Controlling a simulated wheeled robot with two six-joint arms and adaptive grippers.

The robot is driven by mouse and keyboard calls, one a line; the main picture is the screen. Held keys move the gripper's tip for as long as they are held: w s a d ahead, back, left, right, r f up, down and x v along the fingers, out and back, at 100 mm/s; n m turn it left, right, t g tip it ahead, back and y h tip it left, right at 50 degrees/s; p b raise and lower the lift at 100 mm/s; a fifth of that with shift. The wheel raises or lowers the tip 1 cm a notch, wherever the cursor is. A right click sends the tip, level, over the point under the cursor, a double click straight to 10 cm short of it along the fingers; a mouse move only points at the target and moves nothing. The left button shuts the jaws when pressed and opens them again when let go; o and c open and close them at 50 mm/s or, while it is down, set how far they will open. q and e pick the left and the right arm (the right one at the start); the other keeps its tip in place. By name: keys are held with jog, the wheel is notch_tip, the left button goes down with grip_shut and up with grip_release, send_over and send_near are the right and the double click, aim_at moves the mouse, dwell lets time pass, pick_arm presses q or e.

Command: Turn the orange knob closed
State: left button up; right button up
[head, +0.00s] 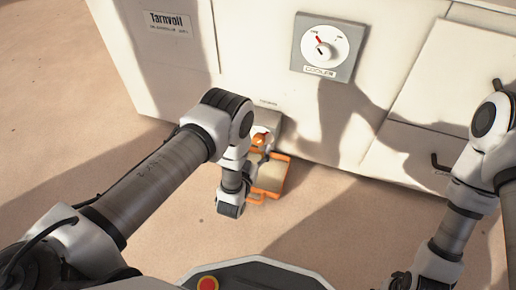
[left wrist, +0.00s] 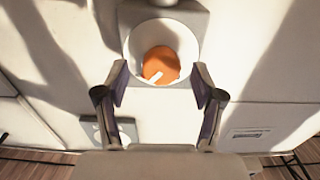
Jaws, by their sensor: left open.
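The orange knob (head: 260,139) sits on a small grey plate low on the white cabinet front, partly covered by my left gripper (head: 262,152) in the head view. In the left wrist view the knob (left wrist: 158,62) is round, with a white pointer mark toward the lower left of the picture, inside a pale round dial (left wrist: 187,40). My left gripper is open and empty, with one finger on each side of the knob in that view. I see a gap between each finger and the knob. Only the edge of what may be my right gripper shows at the bottom right of the head view.
A grey COOLER dial (head: 325,47) with a red-marked white knob is higher on the cabinet (head: 250,30). An orange-framed tan object (head: 271,177) is beside my left wrist, below the knob. A dark handle (head: 440,163) is at the right. The tan floor in front is mostly clear.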

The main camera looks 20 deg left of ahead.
pick_arm(q)
jog(key=shift+w+f, duration=0.15)
jog(key=shift+w, duration=0.55)
jog(key=shift+w+r, duration=0.2)
jog(key=shift+w, duration=0.05)
jog(key=c, duration=1.1)
jog(key=shift+c, duration=0.2)
pick_arm(e)
jog(key=shift+f, duration=0.55)
